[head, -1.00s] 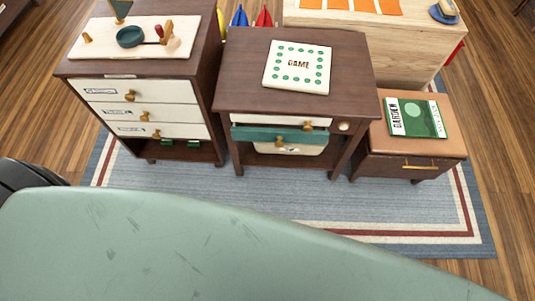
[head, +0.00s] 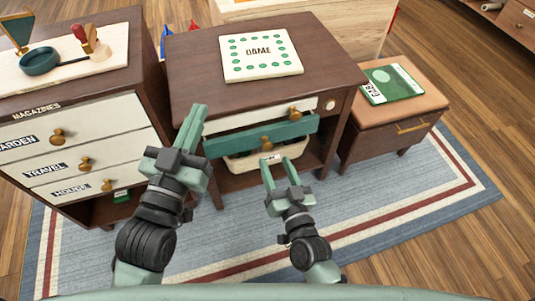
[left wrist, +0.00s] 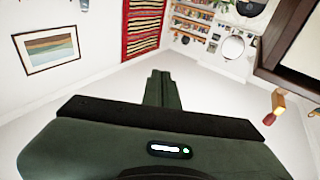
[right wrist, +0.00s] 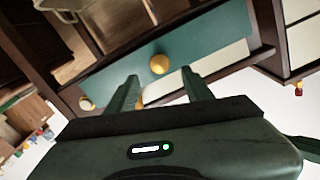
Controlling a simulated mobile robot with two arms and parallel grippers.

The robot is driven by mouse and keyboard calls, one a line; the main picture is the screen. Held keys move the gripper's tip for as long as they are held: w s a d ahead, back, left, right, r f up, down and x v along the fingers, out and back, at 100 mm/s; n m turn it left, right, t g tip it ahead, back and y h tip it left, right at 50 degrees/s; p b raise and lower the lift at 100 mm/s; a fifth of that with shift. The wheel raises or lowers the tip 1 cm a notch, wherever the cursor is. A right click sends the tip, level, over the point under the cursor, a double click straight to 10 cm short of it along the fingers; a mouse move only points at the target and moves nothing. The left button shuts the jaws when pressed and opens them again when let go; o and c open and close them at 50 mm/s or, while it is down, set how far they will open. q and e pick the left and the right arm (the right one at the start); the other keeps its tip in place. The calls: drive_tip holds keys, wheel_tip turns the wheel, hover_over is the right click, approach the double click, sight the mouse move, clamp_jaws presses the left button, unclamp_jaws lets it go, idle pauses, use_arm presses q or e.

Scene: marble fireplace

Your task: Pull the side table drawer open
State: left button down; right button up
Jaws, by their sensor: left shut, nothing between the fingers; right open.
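The dark wood side table (head: 205,65) stands in the middle of the head view. Its front has a white drawer (head: 285,111) with a brass knob and, below it, a green drawer front (head: 240,138) with another brass knob (head: 267,142). My right gripper (head: 276,165) is open just below and in front of the green front. In the right wrist view its fingers (right wrist: 160,88) point at the green panel (right wrist: 205,45), with the knob (right wrist: 158,64) just beyond them, apart. My left gripper (head: 199,108) is shut and empty, raised before the table's left side; its fingers (left wrist: 157,87) show in its wrist view.
A white-drawer cabinet (head: 140,75) stands close on the left. A game board (head: 260,58) lies on the table. A pale basket (head: 240,166) sits below the green front. The rug in front is clear.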

sight(268, 148)
drive_tip(key=b+x, duration=0.1)
drive_tip(key=x, duration=0.3)
drive_tip(key=shift+w+a+f, duration=0.1)
drive_tip(key=shift+w+a, duration=0.05)
drive_tip(key=shift+w, duration=0.15)
drive_tip(key=shift+w+a, duration=0.1)
drive_tip(key=shift+w, duration=0.2)
use_arm(q)
wheel_tip(268, 148, up, 6)
drive_tip(key=s+t+h, duration=0.1)
drive_tip(key=s+t, duration=0.1)
drive_tip(key=t, duration=0.1)
drive_tip(key=shift+t, duration=0.4)
drive_tip(key=shift+d, duration=0.1)
use_arm(e)
drive_tip(key=shift+c, duration=0.3)
clamp_jaws()
